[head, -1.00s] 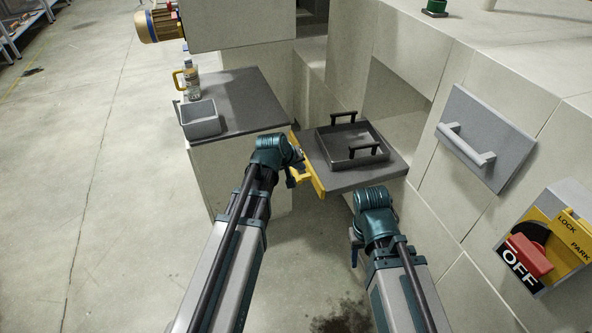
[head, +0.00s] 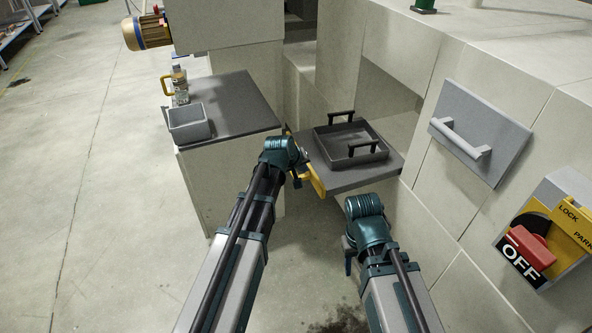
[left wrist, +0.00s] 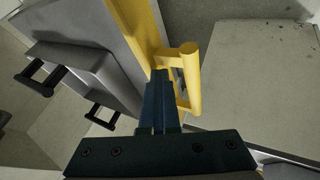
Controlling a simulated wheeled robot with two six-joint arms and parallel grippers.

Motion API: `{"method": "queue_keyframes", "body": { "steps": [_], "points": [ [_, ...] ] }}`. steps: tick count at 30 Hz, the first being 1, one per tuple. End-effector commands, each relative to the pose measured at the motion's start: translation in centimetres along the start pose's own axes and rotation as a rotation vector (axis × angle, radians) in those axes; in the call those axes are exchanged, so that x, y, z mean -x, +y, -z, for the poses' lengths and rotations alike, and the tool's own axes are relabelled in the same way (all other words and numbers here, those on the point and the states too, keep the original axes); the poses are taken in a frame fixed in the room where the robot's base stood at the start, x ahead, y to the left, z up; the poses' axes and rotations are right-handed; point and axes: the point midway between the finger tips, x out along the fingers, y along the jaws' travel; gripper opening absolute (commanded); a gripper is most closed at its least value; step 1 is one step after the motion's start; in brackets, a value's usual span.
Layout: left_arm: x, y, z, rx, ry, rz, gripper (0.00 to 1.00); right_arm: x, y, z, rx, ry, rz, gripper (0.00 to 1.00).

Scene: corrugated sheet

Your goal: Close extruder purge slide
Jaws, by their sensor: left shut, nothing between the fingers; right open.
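The purge slide (head: 345,181) is a dark grey plate sticking out of the machine opening, with a yellow front and handle (head: 316,181). A grey tray with two black handles (head: 350,142) stands on it. My left gripper (head: 298,178) is at the yellow front. In the left wrist view its closed, empty fingers (left wrist: 160,76) lie beside the yellow handle bar (left wrist: 190,80), close to the yellow plate; whether they touch is unclear. My right gripper (head: 348,255) is open, below and in front of the slide, its fingers mostly hidden by my wrist.
A grey bench (head: 240,103) at left holds a small grey bin (head: 188,124) and a bottle with a yellow handle (head: 178,88). At right are a panel with a grey handle (head: 463,138) and a red OFF switch (head: 530,246). Open floor lies at left.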

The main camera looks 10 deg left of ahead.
Motion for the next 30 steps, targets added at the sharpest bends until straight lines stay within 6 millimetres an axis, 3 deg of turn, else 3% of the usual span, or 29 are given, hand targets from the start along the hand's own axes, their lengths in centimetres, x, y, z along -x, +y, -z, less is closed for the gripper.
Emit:
{"method": "queue_keyframes", "body": {
  "steps": [18,30],
  "points": [
    [-8.3,15.4,0.2,-0.004,-0.002,-0.005,0.00,0.0,0.0,0.0,0.000,0.000,0.000,0.50],
    [-12.2,22.8,0.1,-0.001,-0.001,-0.003,0.00,0.0,0.0,0.0,0.000,0.000,0.000,0.50]
  ]
}}
